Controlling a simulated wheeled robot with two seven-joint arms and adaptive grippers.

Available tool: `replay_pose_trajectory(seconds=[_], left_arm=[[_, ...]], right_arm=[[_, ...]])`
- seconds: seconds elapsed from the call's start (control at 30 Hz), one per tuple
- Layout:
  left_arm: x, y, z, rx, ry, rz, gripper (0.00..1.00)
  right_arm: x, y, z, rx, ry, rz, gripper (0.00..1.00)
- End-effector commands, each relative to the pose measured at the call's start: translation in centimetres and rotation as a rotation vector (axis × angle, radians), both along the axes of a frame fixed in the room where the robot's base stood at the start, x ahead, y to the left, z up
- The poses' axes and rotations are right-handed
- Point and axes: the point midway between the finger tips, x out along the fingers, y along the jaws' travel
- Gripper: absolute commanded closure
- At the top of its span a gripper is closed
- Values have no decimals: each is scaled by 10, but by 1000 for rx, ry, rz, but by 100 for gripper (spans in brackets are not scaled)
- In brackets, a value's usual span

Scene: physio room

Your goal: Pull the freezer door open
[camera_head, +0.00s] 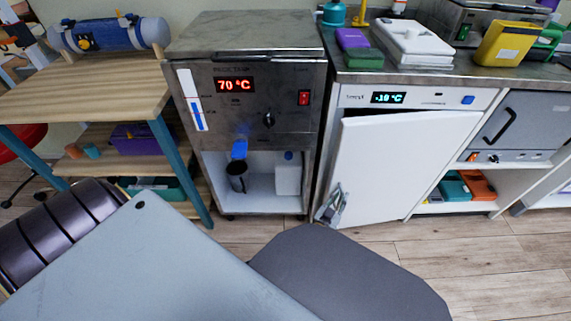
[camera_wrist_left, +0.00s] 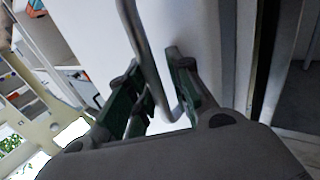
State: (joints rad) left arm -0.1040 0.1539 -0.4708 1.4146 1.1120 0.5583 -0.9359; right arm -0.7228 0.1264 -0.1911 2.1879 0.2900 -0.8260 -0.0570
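The freezer is the white unit under the right-hand counter, with a display (camera_head: 388,98) on its front panel. Its white door (camera_head: 400,165) stands slightly ajar, with a dark gap along the top. My left gripper (camera_head: 333,206) is at the door's lower left edge, small in the head view. The rest of the handle is hard to make out in the head view. My right gripper is not in view.
A steel cabinet (camera_head: 248,100) reading 70 °C stands left of the freezer. A wooden shelf unit (camera_head: 90,90) is further left. Open shelving (camera_head: 480,210) with coloured boxes is right of the freezer. Bare wood floor (camera_head: 490,270) lies in front.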

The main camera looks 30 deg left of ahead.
Motion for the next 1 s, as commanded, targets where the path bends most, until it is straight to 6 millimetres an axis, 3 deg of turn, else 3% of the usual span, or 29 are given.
replay_pose_trajectory(seconds=[0.77, 1.0], left_arm=[[43, 42, 0, 0, -2, 1, 79], [19, 40, 1, 0, 1, 0, 79]], right_arm=[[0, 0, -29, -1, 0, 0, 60], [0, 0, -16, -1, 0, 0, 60]])
